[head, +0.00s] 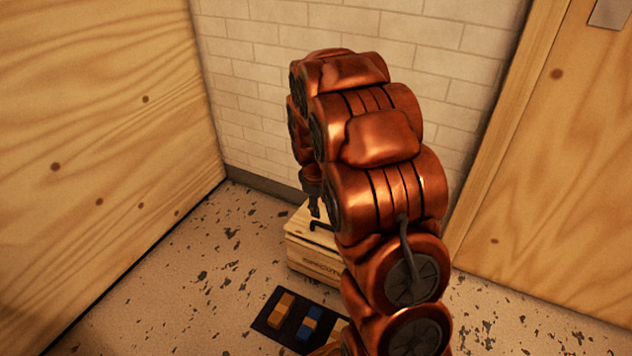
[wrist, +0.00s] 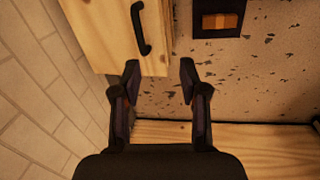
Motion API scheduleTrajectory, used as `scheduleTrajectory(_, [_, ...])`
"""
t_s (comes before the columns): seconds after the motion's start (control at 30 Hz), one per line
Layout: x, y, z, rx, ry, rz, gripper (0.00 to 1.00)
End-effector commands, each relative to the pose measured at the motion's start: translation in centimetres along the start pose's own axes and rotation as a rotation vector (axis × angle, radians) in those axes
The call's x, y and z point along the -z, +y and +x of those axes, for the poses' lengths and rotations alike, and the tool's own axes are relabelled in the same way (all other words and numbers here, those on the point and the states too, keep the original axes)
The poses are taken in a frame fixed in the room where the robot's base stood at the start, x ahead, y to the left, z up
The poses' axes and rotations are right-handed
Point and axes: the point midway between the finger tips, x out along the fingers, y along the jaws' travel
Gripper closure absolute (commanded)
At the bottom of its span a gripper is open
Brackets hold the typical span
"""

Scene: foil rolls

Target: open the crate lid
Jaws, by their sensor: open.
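The wooden crate (head: 311,263) stands on the floor near the back wall, partly hidden behind my copper-coloured arm. Its lid (wrist: 108,39) shows in the wrist view at the upper left, with a black bar handle (wrist: 141,29) near its right side. The handle also shows in the head view (head: 320,226). The lid looks shut. My gripper (wrist: 157,68) is open and empty, with its two fingers apart. In the wrist view the fingertips are below the handle, and the left one overlaps the lid's lower edge.
A dark mat (head: 299,320) lies on the speckled floor in front of the crate, bearing an orange block (head: 281,310) and a blue and orange block (head: 308,323). Wooden panels (head: 95,150) stand left and right (head: 560,170). A white brick wall (head: 250,100) is behind.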

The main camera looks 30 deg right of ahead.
Motion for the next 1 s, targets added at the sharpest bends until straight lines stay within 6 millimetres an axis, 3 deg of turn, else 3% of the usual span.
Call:
scheduleTrajectory(0.03, [-0.1, -0.2, -1.3, 0.001, 0.0, 0.004, 0.57])
scheduleTrajectory(0.2, [-0.4, -0.9, -3.9, 0.007, -0.001, 0.026, 0.57])
scheduleTrajectory(0.6, [-1.6, -2.9, -9.4, 0.028, -0.016, 0.07, 0.57])
scheduleTrajectory(1.0, [-2.1, -3.7, -11.2, 0.035, -0.02, 0.088, 0.57])
